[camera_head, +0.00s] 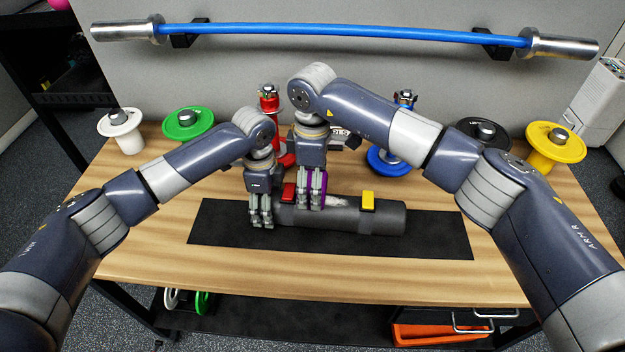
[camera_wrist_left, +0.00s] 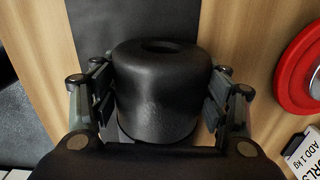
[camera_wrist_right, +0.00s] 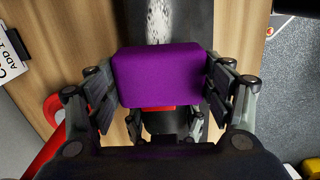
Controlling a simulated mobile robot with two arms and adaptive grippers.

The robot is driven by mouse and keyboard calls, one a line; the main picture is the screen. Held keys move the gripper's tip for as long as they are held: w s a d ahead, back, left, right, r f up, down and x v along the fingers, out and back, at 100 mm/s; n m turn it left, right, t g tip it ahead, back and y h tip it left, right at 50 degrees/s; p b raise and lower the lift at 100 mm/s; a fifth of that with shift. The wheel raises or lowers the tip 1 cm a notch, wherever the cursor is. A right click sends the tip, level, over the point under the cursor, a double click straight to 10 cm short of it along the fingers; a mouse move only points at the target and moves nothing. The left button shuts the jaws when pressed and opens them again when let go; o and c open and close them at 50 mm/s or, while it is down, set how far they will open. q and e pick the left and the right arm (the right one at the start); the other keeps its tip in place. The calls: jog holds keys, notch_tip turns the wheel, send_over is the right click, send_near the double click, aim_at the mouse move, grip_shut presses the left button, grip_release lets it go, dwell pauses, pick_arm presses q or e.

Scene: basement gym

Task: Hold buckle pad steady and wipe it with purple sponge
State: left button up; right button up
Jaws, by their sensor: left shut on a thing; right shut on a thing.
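The buckle pad (camera_head: 385,217) is a dark grey cylinder lying lengthwise on a black mat (camera_head: 225,238), with a red buckle (camera_head: 289,192) near its left end and a yellow buckle (camera_head: 367,201) to the right. A whitish patch (camera_head: 337,202) lies between the buckles. My left gripper (camera_head: 262,218) is shut on the pad's left end, its fingers on both sides in the left wrist view (camera_wrist_left: 160,95). My right gripper (camera_head: 311,200) is shut on the purple sponge (camera_wrist_right: 160,76) over the pad, just right of the red buckle. The sponge's contact with the pad is hidden.
Weight plates on posts stand along the table's back: white (camera_head: 121,135), green (camera_head: 188,122), red (camera_head: 284,158), blue (camera_head: 389,163), black (camera_head: 483,135) and yellow (camera_head: 554,148). A blue barbell (camera_head: 340,32) hangs on the wall. The table's front (camera_head: 300,278) is clear.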

aim_at(343, 202)
jog(key=shift+f, duration=0.85)
jog(key=shift+d, duration=0.1)
jog(key=shift+s+d, duration=0.15)
jog(key=shift+d, duration=1.6)
jog(key=shift+s+d, duration=0.1)
jog(key=shift+d, duration=1.6)
jog(key=shift+a, duration=0.1)
jog(key=shift+w+a, duration=0.2)
jog(key=shift+a, duration=3.3)
jog(key=shift+d, duration=0.1)
jog(key=shift+s+d, duration=0.2)
jog(key=shift+d, duration=3.3)
jog(key=shift+w+a, duration=0.2)
jog(key=shift+a, duration=3.35)
